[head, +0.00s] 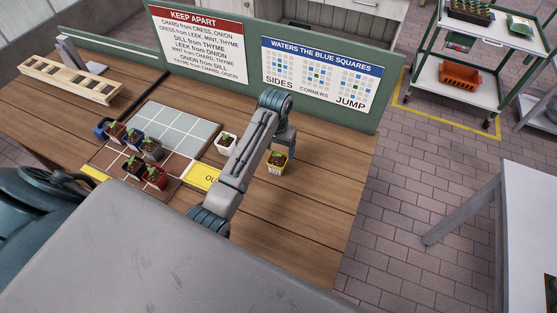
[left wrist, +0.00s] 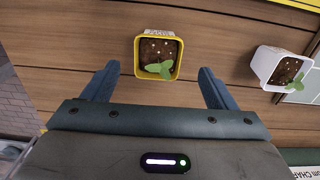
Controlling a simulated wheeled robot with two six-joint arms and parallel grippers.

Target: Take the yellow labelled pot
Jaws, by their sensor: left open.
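The yellow pot (head: 277,163) stands on the wooden table, right of my left arm in the head view. It holds dark soil and a small green seedling. In the left wrist view the yellow pot (left wrist: 140,60) is upright, just beyond and between the fingertips. A pale label shows on its side. My left gripper (left wrist: 157,75) is open and empty, with one finger on either side of the pot's line. In the head view my left gripper (head: 283,140) is beside the pot, partly hidden by its own wrist. My right gripper is in neither view.
A white pot (head: 225,142) stands left of my arm; it also shows in the left wrist view (left wrist: 281,67). A tiled grid (head: 175,130) holds several potted seedlings. A wooden rack (head: 68,82) lies far left. A green board (head: 215,72) with signs closes the table's back edge.

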